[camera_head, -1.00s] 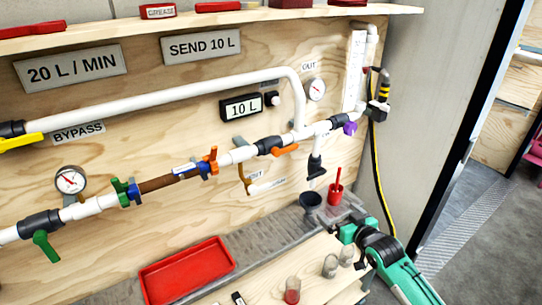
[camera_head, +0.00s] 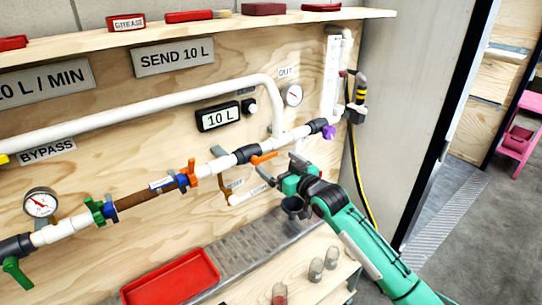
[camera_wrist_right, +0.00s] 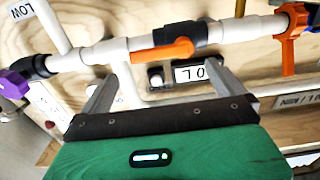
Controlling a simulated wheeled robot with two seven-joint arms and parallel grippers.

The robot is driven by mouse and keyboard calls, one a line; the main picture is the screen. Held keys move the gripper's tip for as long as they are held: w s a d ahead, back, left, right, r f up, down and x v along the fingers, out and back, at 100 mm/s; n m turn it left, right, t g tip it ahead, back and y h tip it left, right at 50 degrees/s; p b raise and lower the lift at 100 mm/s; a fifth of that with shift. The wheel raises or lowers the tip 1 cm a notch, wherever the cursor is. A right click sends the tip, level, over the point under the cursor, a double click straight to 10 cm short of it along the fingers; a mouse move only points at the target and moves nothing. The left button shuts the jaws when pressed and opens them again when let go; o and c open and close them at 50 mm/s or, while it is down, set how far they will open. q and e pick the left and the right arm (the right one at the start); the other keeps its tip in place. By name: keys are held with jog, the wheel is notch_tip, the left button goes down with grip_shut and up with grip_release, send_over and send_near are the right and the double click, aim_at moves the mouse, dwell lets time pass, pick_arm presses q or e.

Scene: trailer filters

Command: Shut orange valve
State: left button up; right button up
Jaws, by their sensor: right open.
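The orange valve's lever (camera_head: 264,158) is on a black valve body (camera_head: 247,153) in the white pipe, and lies roughly along the pipe. In the right wrist view the orange lever (camera_wrist_right: 165,50) is just beyond the fingertips, between the two fingers as seen there. My right gripper (camera_head: 281,168) is open and empty, just right of and below the lever in the head view. I see no clear contact with it. The right gripper (camera_wrist_right: 162,70) has its fingers spread wide in the wrist view. My left gripper is not in view.
An orange clamp (camera_head: 191,173) is on the pipe to the left. A purple handle (camera_head: 328,132) is to the right. A red tray (camera_head: 170,279) and glass jars (camera_head: 316,268) stand lower down.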

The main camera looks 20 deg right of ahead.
aim_at(267, 156)
jog(key=shift+p+x, duration=0.3)
jog(key=shift+x, duration=1.7)
jog(key=c, duration=1.3)
jog(key=shift+c, duration=0.2)
